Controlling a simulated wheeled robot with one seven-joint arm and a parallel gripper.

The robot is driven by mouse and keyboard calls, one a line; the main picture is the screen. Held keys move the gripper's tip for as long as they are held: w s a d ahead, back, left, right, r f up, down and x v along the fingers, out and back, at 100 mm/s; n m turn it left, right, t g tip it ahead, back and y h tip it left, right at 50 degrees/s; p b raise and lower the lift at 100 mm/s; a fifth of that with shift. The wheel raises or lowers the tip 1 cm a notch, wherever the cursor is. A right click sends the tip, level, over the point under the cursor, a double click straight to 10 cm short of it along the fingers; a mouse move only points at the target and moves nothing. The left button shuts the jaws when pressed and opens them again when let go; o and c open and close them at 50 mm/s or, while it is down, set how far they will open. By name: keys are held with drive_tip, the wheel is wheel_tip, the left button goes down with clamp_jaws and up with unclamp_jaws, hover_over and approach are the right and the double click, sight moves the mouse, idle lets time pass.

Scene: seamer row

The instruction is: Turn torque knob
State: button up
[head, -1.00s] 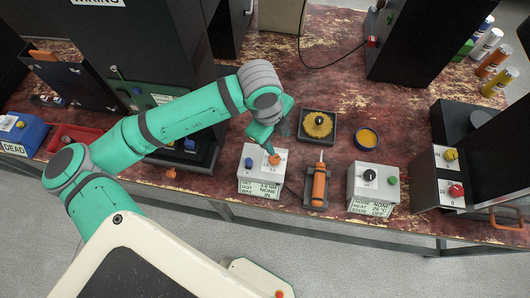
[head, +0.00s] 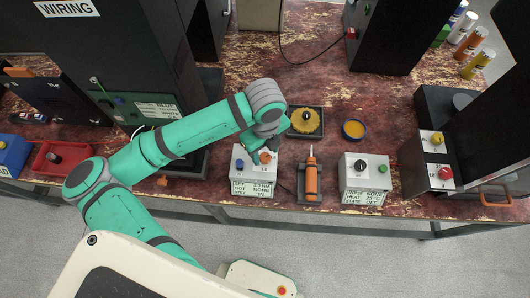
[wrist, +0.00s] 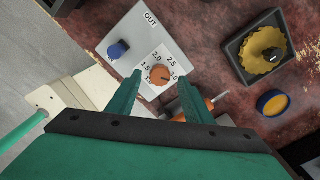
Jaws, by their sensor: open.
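The torque knob (wrist: 160,75) is a round orange knob on a white box (head: 241,176), ringed by a scale with 1.5, 2.0, 2.5 and 3.0. In the head view the orange knob (head: 265,157) is partly hidden under my wrist. The box's front label appears to read SET 3.0 NM, GOT NONE, WAY IN. My gripper (wrist: 159,77) is open, with one fingertip on each side of the knob in the wrist view. Whether the fingers touch it I cannot tell. The knob's pointer is too small to read.
A blue knob (wrist: 118,48) sits on the same box. An orange screwdriver (head: 312,178) lies in a holder just right. Behind are a black tray with a yellow gear (head: 305,121) and an orange-filled dish (head: 353,129). Another white box (head: 365,173) stands farther right.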

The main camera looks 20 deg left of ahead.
drive_tip(key=shift+f, duration=0.85)
drive_tip(key=c, duration=1)
